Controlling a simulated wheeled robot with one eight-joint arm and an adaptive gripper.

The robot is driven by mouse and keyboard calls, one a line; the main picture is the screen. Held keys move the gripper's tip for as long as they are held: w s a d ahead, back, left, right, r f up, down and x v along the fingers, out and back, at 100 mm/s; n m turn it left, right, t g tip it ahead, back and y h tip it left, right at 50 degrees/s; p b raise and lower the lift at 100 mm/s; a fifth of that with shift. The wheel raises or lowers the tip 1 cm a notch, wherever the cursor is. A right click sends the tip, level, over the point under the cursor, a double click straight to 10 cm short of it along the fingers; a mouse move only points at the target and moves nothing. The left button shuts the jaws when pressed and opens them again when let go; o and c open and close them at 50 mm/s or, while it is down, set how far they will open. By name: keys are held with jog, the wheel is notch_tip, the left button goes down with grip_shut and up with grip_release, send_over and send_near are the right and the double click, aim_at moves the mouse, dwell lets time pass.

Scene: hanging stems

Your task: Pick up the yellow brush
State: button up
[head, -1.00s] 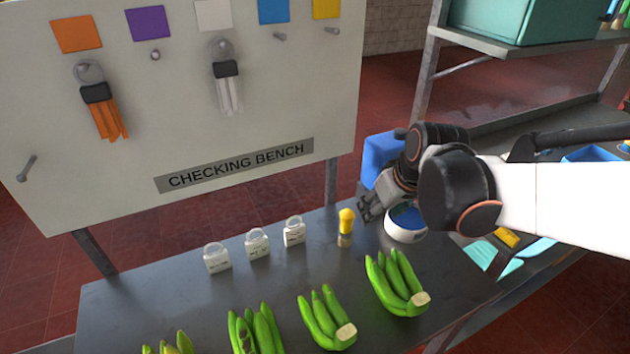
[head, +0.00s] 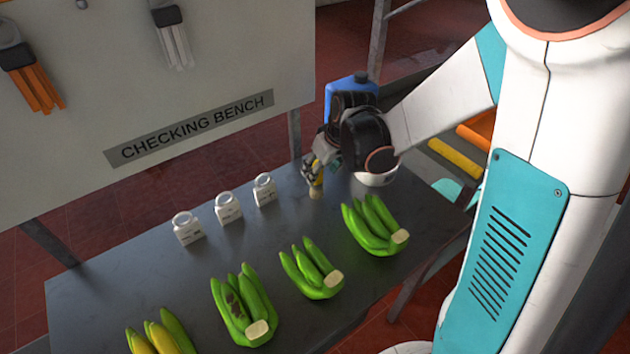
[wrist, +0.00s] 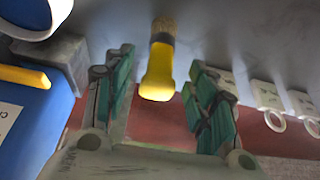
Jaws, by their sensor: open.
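The yellow brush (wrist: 158,73) stands on the bench in the wrist view, its yellow handle toward my gripper and its pale bristles at the far end. My gripper (wrist: 161,85) is open, with one green-padded finger on each side of the handle and a gap on both sides. In the head view the brush (head: 316,188) stands upright on the bench with my gripper (head: 312,170) at its upper part. My fingers partly hide the handle there.
Three white tags (head: 228,208) stand to the left. Several banana bunches (head: 311,268) lie along the front of the dark bench (head: 110,290). A board with hanging tassels rises behind.

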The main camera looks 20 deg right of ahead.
jog(key=shift+b+x, duration=1.25)
jog(key=shift+x, duration=1.55)
jog(key=shift+s, duration=0.15)
jog(key=c, duration=1.2)
